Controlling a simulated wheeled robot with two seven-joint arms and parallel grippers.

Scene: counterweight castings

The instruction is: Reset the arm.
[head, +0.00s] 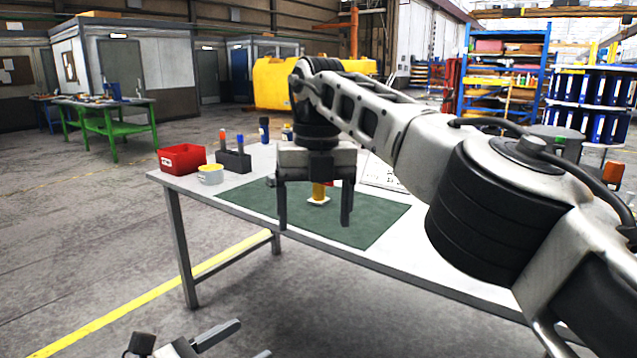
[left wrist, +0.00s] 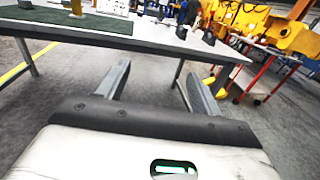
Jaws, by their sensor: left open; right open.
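My right gripper (head: 316,222) hangs from the right arm over the green mat (head: 375,215), pointing down with its two fingers apart. A yellow upright piece on a small white base (head: 318,200) shows between those fingers; I cannot tell whether it is between them or behind. I see nothing gripped. My left gripper (head: 252,338) is low at the bottom edge of the head view, in front of the table and below its top. In the left wrist view its fingers (left wrist: 157,75) are wide apart and empty, facing the table's underside.
On the table (head: 440,283) stand a red bin (head: 182,159), a white tub (head: 210,174), a dark holder (head: 234,161) with upright markers and a dark bottle (head: 264,130). A paper (head: 383,174) lies behind the arm. Floor is open left of the table. A table leg (head: 181,250) stands near the left gripper.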

